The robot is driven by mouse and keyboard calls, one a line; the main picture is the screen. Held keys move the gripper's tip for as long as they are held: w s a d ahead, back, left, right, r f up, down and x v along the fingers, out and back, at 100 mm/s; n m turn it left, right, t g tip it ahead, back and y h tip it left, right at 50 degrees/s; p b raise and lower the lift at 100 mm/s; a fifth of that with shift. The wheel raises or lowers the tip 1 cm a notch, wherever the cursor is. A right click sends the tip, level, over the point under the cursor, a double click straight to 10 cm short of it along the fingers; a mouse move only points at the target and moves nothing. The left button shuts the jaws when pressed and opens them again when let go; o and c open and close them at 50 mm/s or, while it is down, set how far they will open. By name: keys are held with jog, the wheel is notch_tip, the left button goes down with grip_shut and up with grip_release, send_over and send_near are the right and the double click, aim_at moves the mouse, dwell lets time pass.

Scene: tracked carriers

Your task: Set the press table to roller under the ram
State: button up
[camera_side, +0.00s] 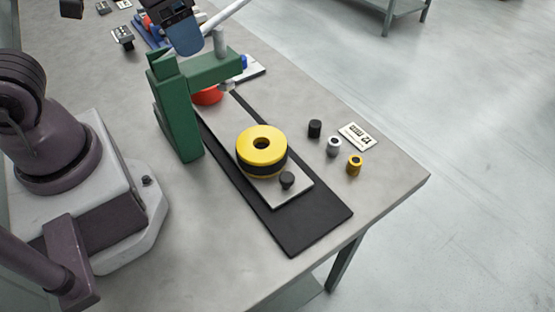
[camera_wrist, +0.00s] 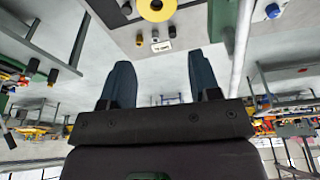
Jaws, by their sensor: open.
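The green press (camera_side: 178,112) stands on the bench, its arm reaching right with a grey ram (camera_side: 228,86) under its end. A black track (camera_side: 312,228) runs beneath it toward the front. A grey plate (camera_side: 286,198), apparently the press table, sits on the track in front of the press. It bears a yellow and black roller-like part (camera_side: 262,145) with a centre hole and a dark knob (camera_side: 287,180). A red round part (camera_side: 207,96) lies under the press arm, partly hidden. My gripper (camera_wrist: 160,85) is open and empty, raised behind the press, away from the plate; its blue-grey fingers show in the wrist view.
Small black (camera_side: 315,128), silver (camera_side: 334,147) and yellow (camera_side: 354,165) cylinders stand right of the track beside a printed card (camera_side: 357,136). More small items and cards lie at the back left. The bench's front right corner is clear.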

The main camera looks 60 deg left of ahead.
jog(key=w+d+f+n+g, duration=0.3)
jog(key=w+d+f, duration=0.1)
jog(key=d+f, duration=0.25)
jog(key=n, duration=1.2)
send_near(287, 177)
jog(key=shift+y, duration=0.3)
jog(key=f, duration=0.9)
jog(key=shift+s+d+f, duration=0.1)
jog(key=shift+d+f, duration=0.05)
jog(key=shift+d, duration=0.05)
grip_shut()
jog(key=d, duration=1.3)
jog(key=shift+d, duration=0.35)
